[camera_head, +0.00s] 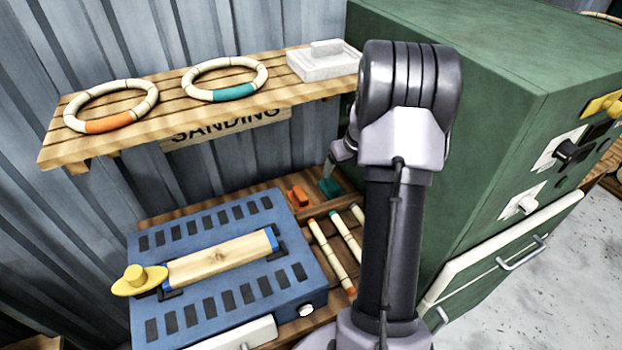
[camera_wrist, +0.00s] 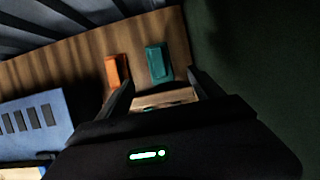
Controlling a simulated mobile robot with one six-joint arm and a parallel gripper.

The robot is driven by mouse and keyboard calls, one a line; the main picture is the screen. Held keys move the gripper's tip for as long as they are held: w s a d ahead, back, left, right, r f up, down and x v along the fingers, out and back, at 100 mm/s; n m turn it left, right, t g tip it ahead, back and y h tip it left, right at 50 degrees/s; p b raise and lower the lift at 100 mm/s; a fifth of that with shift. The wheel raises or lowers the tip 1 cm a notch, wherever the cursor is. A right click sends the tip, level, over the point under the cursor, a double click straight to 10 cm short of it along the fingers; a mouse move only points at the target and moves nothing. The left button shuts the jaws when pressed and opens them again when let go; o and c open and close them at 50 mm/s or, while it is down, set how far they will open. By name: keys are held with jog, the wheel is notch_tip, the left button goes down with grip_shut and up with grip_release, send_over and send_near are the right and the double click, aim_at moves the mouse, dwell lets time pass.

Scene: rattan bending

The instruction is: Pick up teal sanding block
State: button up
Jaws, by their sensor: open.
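The teal sanding block (camera_head: 330,188) lies on the wooden bench against the back wall, close to the green cabinet. In the wrist view the teal block (camera_wrist: 158,66) is ahead of my gripper (camera_wrist: 160,84), roughly in line with the gap between its two fingers. My gripper is open and nothing is between the fingers. In the head view my arm covers most of the gripper, and only a small part shows beside the teal block. An orange block (camera_head: 298,196) lies just left of the teal one, also seen in the wrist view (camera_wrist: 116,72).
Several rattan sticks (camera_head: 330,255) lie in front of the blocks. A shelf (camera_head: 170,97) with two rings and a white tray is above. The green cabinet (camera_head: 500,130) closes off the right.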

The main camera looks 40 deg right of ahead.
aim_at(333, 183)
jog(key=b+x, duration=0.2)
jog(key=x, duration=0.5)
jog(key=shift+f, duration=0.3)
jog(key=b+x, duration=0.1)
jog(key=x, duration=0.1)
jog(key=b+x, duration=0.1)
jog(key=x, duration=0.2)
jog(key=shift+a+f, duration=0.2)
jog(key=shift+r, duration=0.1)
jog(key=shift+c, duration=1)
jog(key=c, duration=1.3)
notch_tip(333, 183, up, 8)
jog(key=p, duration=0.3)
jog(key=s+a, duration=0.2)
jog(key=s, duration=0.6)
jog(key=s+a+b, duration=0.1)
jog(key=s+a, duration=0.2)
jog(key=s, duration=0.6)
jog(key=shift+a+f, duration=0.25)
jog(key=shift+f, duration=0.25)
jog(key=shift+s, duration=0.1)
